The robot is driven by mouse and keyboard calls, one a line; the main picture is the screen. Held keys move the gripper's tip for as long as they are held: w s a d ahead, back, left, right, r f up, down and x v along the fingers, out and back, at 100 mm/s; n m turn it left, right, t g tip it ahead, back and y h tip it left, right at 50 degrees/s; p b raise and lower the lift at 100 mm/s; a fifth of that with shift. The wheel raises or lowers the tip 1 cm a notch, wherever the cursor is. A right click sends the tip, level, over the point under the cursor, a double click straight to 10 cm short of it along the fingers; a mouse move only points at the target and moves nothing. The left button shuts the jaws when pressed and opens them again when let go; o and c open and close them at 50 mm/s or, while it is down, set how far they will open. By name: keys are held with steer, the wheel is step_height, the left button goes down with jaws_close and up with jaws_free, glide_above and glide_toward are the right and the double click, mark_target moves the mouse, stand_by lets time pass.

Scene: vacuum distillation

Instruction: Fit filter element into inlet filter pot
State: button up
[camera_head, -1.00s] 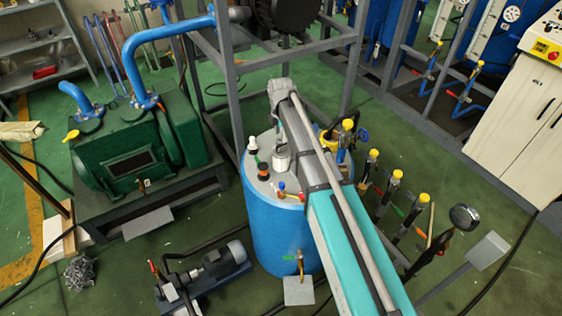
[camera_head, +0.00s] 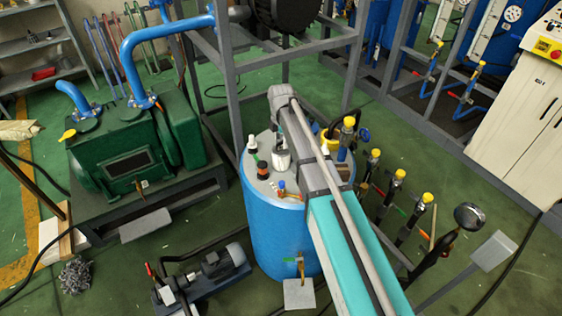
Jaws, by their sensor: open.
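My arm reaches up from the lower right, and its wrist end hangs above the lid of the blue drum (camera_head: 275,235). My gripper cannot be made out; the wrist and arm hide that area. A small whitish cylinder (camera_head: 282,160) with a dark part above it shows on or over the lid, just left of the arm. I cannot tell whether it is the filter element or the inlet filter pot. The arm covers the right middle of the lid.
On the lid stand a white-and-black fitting (camera_head: 252,146), a black-and-orange fitting (camera_head: 263,171) and a small blue-and-red valve (camera_head: 283,188). A green pump (camera_head: 120,160) stands left. Yellow-capped valves (camera_head: 399,175) stand right. A grey frame (camera_head: 229,90) rises behind the drum.

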steer(key=shift+f+b, duration=0.55)
steer(key=shift+f, duration=0.25)
steer(key=shift+c, duration=0.3)
jaws_close()
